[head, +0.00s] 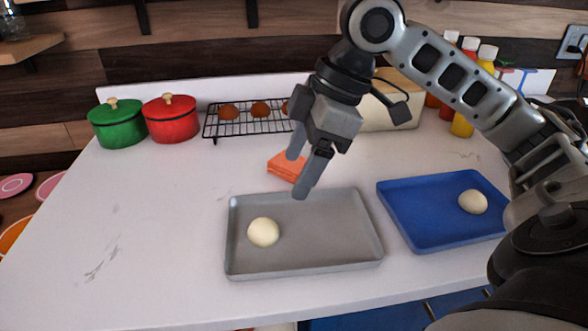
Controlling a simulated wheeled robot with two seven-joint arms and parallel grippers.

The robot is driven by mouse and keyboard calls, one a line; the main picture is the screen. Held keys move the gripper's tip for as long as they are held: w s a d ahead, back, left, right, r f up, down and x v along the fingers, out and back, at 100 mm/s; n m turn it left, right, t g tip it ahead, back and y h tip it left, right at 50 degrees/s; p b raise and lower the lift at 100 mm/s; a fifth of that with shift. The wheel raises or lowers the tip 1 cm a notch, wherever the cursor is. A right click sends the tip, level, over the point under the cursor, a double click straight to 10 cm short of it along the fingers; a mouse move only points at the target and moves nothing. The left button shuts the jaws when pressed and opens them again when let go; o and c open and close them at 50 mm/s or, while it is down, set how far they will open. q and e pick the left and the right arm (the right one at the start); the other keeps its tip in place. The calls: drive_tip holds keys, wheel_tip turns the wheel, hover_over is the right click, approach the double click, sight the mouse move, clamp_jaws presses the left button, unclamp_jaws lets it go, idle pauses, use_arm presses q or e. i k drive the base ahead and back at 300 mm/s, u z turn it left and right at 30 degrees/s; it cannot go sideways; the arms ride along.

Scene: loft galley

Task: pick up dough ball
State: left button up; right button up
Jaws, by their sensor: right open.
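A pale, round dough ball (263,232) sits in the left part of the grey tray (318,258). A second dough ball (473,202) lies in the right part of the blue tray (431,238). My right gripper (299,175) is open and empty, with its fingers pointing down. In the picture it is above the back part of the grey tray, up and to the right of the dough ball there, and apart from it. My left gripper is not in view.
Orange folded cloths or slabs (284,167) lie behind the grey tray. A green pot (118,125), a red pot (172,120) and a wire rack (245,126) with brown buns stand at the back. Bottles (463,122) stand at the back right. The white counter (150,220) is clear at left.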

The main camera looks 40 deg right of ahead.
sight(472, 201)
drive_tip(key=k, duration=1)
